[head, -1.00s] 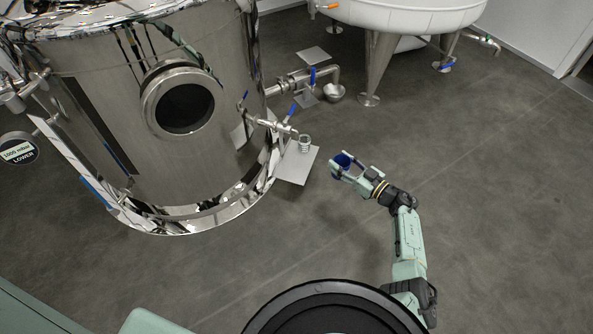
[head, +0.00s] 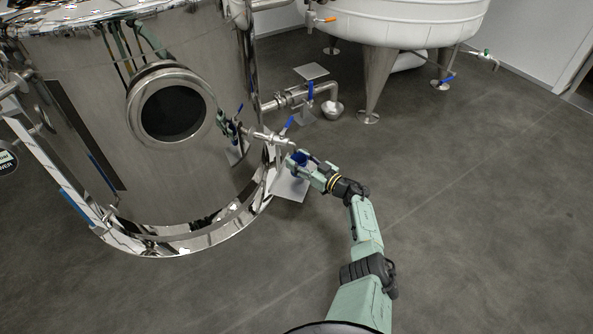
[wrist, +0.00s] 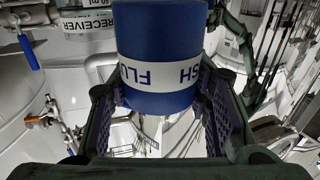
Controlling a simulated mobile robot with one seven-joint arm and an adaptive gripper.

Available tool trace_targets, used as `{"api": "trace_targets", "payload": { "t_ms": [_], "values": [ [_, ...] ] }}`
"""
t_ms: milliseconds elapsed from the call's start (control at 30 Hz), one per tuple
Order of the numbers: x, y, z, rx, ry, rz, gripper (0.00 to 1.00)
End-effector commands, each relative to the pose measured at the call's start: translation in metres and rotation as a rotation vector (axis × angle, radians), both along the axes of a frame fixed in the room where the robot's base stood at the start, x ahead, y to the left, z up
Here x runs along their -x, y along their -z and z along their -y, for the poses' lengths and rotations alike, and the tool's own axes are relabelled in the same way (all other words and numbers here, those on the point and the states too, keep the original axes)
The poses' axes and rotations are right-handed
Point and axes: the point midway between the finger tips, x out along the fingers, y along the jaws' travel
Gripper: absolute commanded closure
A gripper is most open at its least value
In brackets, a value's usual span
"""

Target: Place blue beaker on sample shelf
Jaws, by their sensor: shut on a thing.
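My gripper (head: 308,163) is shut on the blue beaker (head: 299,157). In the wrist view the beaker (wrist: 160,45) is held between both fingers, its white band reading "FLUSH" upside down. In the head view the beaker appears over the back part of a small grey plate (head: 290,190) beside the steel tank, which looks like the sample shelf. I cannot tell whether the beaker touches the plate. A clear container labelled "RECEIVER" (wrist: 88,20) shows just left of the beaker in the wrist view. In the head view it is hidden or too small to make out.
The large steel tank (head: 200,190) stands left of my gripper. A sampling valve with a blue handle (head: 289,123) reaches out close above the plate. Another pipe with a cup-shaped drain (head: 333,110) lies behind. A white tank (head: 400,20) stands at the back. The floor at right is clear.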

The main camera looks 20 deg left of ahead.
Motion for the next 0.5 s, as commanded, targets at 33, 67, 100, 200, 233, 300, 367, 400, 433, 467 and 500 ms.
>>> {"api": "trace_targets", "payload": {
  "t_ms": [33, 67, 100, 200, 233, 300, 367, 400, 433, 467, 500],
  "values": [
    [-0.001, 0.001, -0.002, 0.000, 0.000, 0.000, 0.83],
    [-0.002, 0.001, -0.004, -0.001, 0.000, 0.000, 0.83],
    [-0.003, 0.001, -0.007, -0.001, -0.001, 0.000, 0.83],
    [-0.005, 0.012, -0.011, 0.000, 0.001, -0.001, 0.83],
    [-0.005, 0.018, -0.011, 0.000, 0.001, -0.002, 0.83],
    [-0.005, 0.030, -0.011, 0.000, 0.001, -0.002, 0.83],
    [-0.005, 0.037, -0.011, 0.000, 0.002, -0.001, 0.83],
    [-0.005, 0.038, -0.011, -0.001, 0.001, 0.000, 0.83],
    [-0.005, 0.037, -0.011, -0.001, 0.001, 0.001, 0.83],
    [-0.005, 0.036, -0.011, -0.001, 0.001, 0.001, 0.83],
    [-0.005, 0.035, -0.010, -0.001, 0.001, 0.001, 0.83]
  ]
}}
